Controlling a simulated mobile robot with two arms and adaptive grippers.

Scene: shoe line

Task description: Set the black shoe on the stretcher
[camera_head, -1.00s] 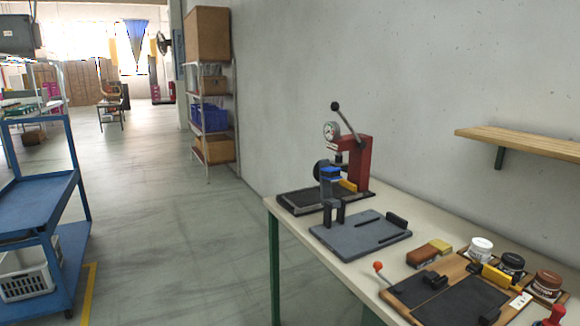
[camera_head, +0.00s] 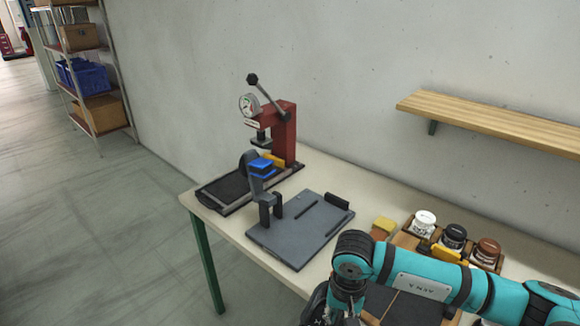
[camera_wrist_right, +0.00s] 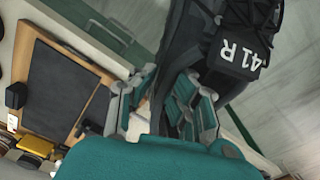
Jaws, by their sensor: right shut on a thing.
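The black shoe (camera_wrist_right: 184,48) is in my right gripper (camera_wrist_right: 160,104), whose fingers are shut on it in the right wrist view. A dark tag marked "41 R" hangs by it. In the head view my right gripper is low at the bottom edge, at the near side of the table, and the shoe is mostly cut off. A grey plate with slots, a grey upright and a black end block, apparently the stretcher (camera_head: 300,238), lies on the table, left of and beyond my right arm. No shoe is on it. My left gripper is not in view.
A red press (camera_head: 284,135) with gauge and lever stands behind the plate, on a black-matted base. Blue and yellow pieces show by the upright. Several jars (camera_head: 453,236), a yellow block (camera_head: 383,226) and a wooden board (camera_wrist_right: 68,70) lie right. A wall shelf (camera_head: 490,120) hangs above.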

